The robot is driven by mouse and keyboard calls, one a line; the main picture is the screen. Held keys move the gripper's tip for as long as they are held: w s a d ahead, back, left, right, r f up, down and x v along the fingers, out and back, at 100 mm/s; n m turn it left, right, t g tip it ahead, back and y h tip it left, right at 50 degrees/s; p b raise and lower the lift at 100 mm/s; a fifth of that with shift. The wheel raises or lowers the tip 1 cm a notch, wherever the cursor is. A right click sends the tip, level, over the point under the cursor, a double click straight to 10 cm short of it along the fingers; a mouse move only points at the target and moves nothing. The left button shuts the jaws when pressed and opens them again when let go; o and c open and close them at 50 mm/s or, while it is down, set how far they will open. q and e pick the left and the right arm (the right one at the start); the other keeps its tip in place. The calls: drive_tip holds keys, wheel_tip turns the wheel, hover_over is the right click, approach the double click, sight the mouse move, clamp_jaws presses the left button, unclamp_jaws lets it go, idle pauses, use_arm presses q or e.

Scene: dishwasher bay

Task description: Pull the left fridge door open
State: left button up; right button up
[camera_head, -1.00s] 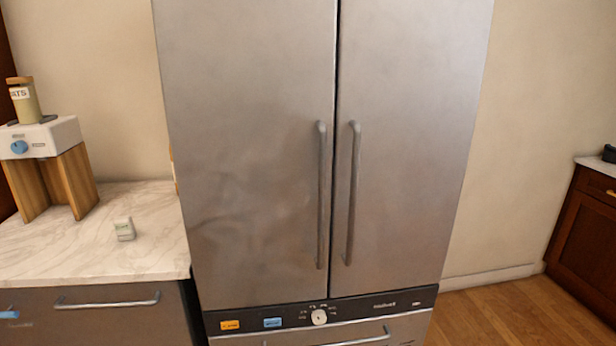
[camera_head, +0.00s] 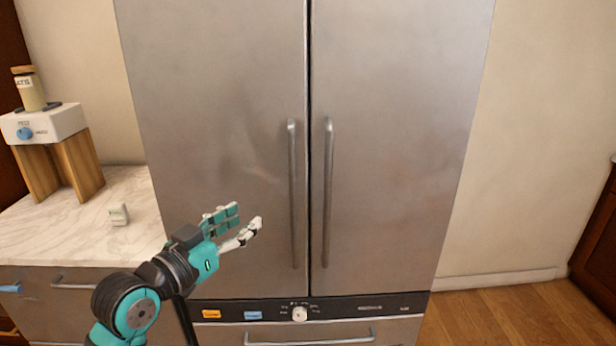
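The left fridge door (camera_head: 220,110) is a tall steel panel and is shut, flush beside the right door (camera_head: 400,120). Its vertical bar handle (camera_head: 292,190) runs along its right edge, next to the dark seam. The right door's handle (camera_head: 327,190) stands just across the seam. My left gripper (camera_head: 244,223) is in front of the lower part of the left door, to the left of its handle and apart from it. Its fingers are spread, with nothing between them. My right gripper is not in view.
A control strip with a white knob (camera_head: 299,314) and a drawer handle (camera_head: 310,338) lie below the doors. Wood floor (camera_head: 500,315) is clear at right.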

use_arm(q)
drive_tip(key=p, duration=0.2)
approach(290, 184)
drive_tip(key=p+x, duration=0.1)
drive_tip(key=x, duration=1)
drive_tip(key=shift+r+p, duration=0.1)
drive_tip(key=shift+p, duration=0.2)
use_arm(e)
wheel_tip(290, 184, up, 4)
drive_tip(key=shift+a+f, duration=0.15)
use_arm(q)
clamp_jaws()
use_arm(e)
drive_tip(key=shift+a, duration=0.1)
use_arm(q)
drive_tip(key=shift+w+d, duration=0.1)
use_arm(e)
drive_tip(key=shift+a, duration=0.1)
